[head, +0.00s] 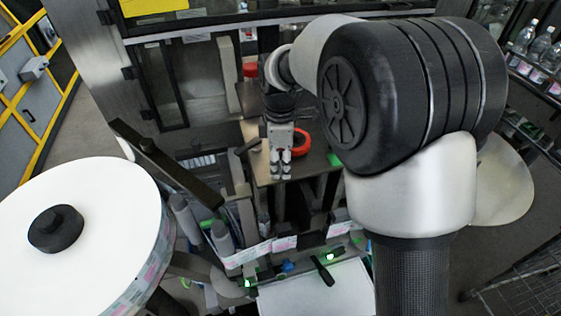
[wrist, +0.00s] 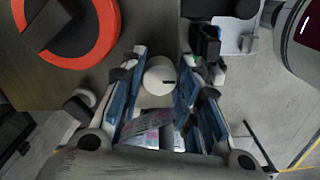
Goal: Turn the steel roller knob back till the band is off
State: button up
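My gripper (head: 281,170) points down in the middle of the head view, above the labelling machine. In the wrist view its two blue-padded fingers (wrist: 163,62) stand apart. A pale round knob top (wrist: 159,75) with a short dark mark shows between them, close to both fingers; I cannot tell whether they touch it. The knob is not distinguishable in the head view. A printed label band (wrist: 152,128) shows below the knob, between the fingers. In the head view, printed labels (head: 285,243) run along the machine's front. Whether the band bears on the roller cannot be seen.
A large white label reel (head: 110,205) with a black hub fills the left. Grey upright rollers (head: 222,240) and a dark bar (head: 165,163) stand beside it. A red ring (head: 301,142) lies just behind my gripper. Shelved bottles (head: 540,45) are far right.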

jog(key=o, duration=0.4)
jog(key=shift+r, duration=0.1)
notch_tip(320, 180, up, 12)
jog(key=shift+f, duration=0.1)
dwell(0.4)
